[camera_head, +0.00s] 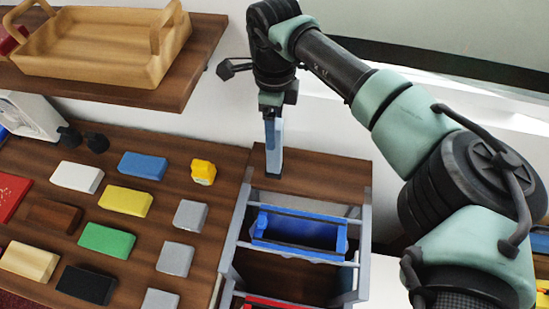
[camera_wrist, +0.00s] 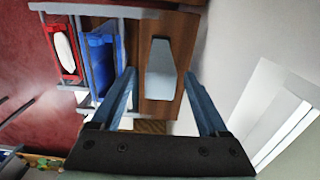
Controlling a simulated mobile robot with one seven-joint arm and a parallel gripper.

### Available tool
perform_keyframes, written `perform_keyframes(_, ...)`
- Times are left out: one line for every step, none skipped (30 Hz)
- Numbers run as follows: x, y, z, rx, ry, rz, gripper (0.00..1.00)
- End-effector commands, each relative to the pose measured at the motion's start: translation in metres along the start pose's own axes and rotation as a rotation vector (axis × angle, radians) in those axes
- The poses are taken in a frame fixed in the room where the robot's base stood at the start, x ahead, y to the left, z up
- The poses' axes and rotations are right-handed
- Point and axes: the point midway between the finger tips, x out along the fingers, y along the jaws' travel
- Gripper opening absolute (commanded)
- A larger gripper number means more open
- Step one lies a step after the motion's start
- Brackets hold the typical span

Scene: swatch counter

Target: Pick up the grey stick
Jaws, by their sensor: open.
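The grey stick (camera_head: 275,161) appears to stand upright on the wooden top at the back of the rack, below my gripper (camera_head: 271,118). In the wrist view the pale grey stick (camera_wrist: 161,70) shows between the two blue fingers of my gripper (camera_wrist: 160,78), with a gap on each side. My gripper is open and points down. In the head view the fingers overlap the stick, so I cannot tell how far down they reach.
A blue bin (camera_head: 291,248) and a red bin (camera_head: 272,302) sit in the rack in front of the stick. Several coloured blocks, including a grey block (camera_head: 190,215), lie on the counter (camera_head: 140,232) to the left. A wooden tray (camera_head: 90,65) sits on the upper shelf (camera_head: 195,60).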

Motion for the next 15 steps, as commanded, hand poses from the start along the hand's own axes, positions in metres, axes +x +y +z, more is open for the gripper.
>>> perform_keyframes(0.0001,0.0,0.0,0.0,0.0,0.0,0.78)
perform_keyframes(0.0001,0.0,0.0,0.0,0.0,0.0,0.78)
perform_keyframes(0.0,0.0,-0.0001,0.0,0.0,0.0,0.72)
perform_keyframes(-0.0001,0.0,-0.0001,0.0,0.0,0.0,0.67)
perform_keyframes(-0.0001,0.0,-0.0001,0.0,0.0,0.0,0.61)
perform_keyframes(-0.0002,0.0,-0.0001,0.0,0.0,0.0,0.54)
perform_keyframes(-0.0002,0.0,-0.0001,0.0,0.0,0.0,0.49)
perform_keyframes(-0.0003,0.0,-0.0001,0.0,0.0,0.0,0.43)
perform_keyframes(-0.0003,0.0,-0.0001,0.0,0.0,0.0,0.36)
perform_keyframes(-0.0003,0.0,-0.0001,0.0,0.0,0.0,0.31)
perform_keyframes(-0.0004,0.0,-0.0001,0.0,0.0,0.0,0.25)
perform_keyframes(-0.0004,0.0,-0.0001,0.0,0.0,0.0,0.18)
perform_keyframes(-0.0004,0.0,-0.0001,0.0,0.0,0.0,0.13)
perform_keyframes(-0.0004,0.0,-0.0001,0.0,0.0,0.0,0.07)
perform_keyframes(-0.0005,0.0,-0.0001,0.0,0.0,0.0,0.0)
